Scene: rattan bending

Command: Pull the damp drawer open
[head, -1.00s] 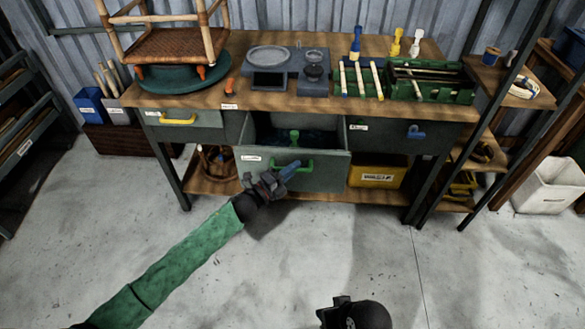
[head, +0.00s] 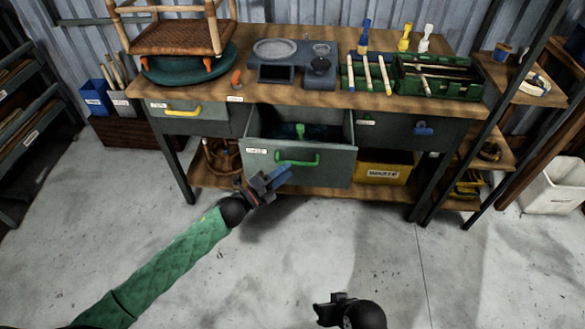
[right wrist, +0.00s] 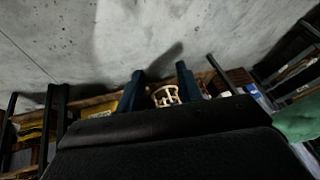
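The middle drawer (head: 296,172) of the workbench, with a green handle (head: 298,160) and a small white label too small to read, stands pulled out. Its dark inside shows, with a green object (head: 301,131) in it. My left gripper (head: 283,175) is in front of the drawer, just below and left of the handle. Its blue fingers look slightly apart, with nothing between them, and it seems clear of the handle.
Drawers with a yellow handle (head: 183,111) and a blue handle (head: 424,130) flank it, both shut. A yellow bin (head: 383,172) stands on the lower shelf. The bench top (head: 225,98) holds a scale, a rattan stool and tools. The floor in front is clear.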

